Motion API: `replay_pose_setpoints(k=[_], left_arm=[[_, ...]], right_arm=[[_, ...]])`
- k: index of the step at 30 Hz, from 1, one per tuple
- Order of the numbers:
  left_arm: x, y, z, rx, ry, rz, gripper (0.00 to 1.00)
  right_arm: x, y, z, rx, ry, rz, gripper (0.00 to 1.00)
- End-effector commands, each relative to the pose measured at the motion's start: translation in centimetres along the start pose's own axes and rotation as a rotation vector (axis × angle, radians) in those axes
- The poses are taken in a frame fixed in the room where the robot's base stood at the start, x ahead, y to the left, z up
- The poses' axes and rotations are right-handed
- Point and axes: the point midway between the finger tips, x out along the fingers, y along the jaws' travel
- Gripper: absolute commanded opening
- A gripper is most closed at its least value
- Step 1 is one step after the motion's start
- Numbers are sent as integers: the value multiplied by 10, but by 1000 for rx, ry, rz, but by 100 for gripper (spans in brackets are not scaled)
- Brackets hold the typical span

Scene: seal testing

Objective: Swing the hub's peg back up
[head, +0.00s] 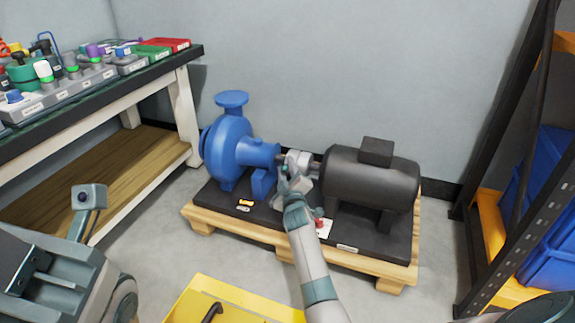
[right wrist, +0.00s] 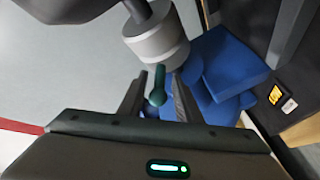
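The hub (head: 298,160) is a silver-grey coupling on the shaft between the blue pump (head: 230,145) and the dark motor (head: 370,180). In the right wrist view the hub (right wrist: 158,42) shows close up, with a dark green, round-ended peg (right wrist: 158,88) sticking out of it toward my gripper. My right gripper (right wrist: 158,100) is at the hub with its two dark fingers apart, one each side of the peg; I see gaps beside the peg. In the head view my right arm hides part of the hub. My left arm is at the lower left; its fingertips are not clear.
The pump and motor stand on a black base on a wooden pallet (head: 200,217). A workbench (head: 150,75) with several parts is at the left, a rack (head: 490,200) with blue bins at the right. A yellow tray (head: 190,300) is in front. A red button (head: 319,223) sits near my right arm.

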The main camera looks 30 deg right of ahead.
Motion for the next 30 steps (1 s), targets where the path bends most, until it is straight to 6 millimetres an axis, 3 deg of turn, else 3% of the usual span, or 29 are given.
replay_pose_setpoints(k=[12, 16, 30], left_arm=[[2, 1, -2, -4, 11, -4, 31], [0, 1, -2, -3, 8, -2, 31], [5, -1, 3, 7, -10, 6, 31]], right_arm=[[1, -1, -1, 0, 0, 0, 31], [1, -1, -1, 0, 0, 0, 0], [1, 2, -3, 9, -10, -12, 0]])
